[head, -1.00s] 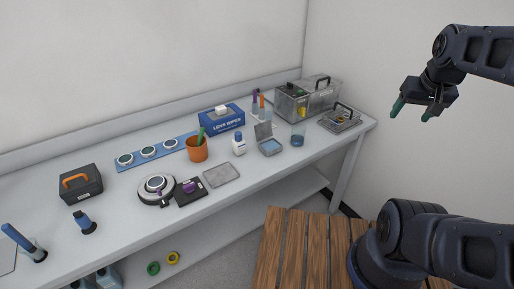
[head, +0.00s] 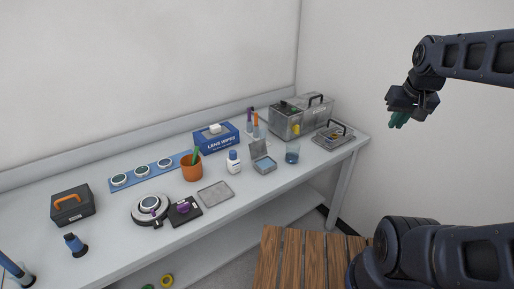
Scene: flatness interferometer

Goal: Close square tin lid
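The square tin (head: 264,166) is small and grey with a bluish inside. It stands on the bench, right of the middle of the head view. Its lid (head: 259,149) is open, raised up at the back edge of the tin. My gripper (head: 398,121) is in the air at the upper right, well to the right of the tin and far from it. Its teal fingers overlap in this view, so I cannot tell how far apart they are. I see nothing held below them.
The lens wipes box (head: 214,138) and marker pens are behind. A flat grey tray (head: 215,194) lies front left. A wooden slatted surface (head: 310,258) is in front.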

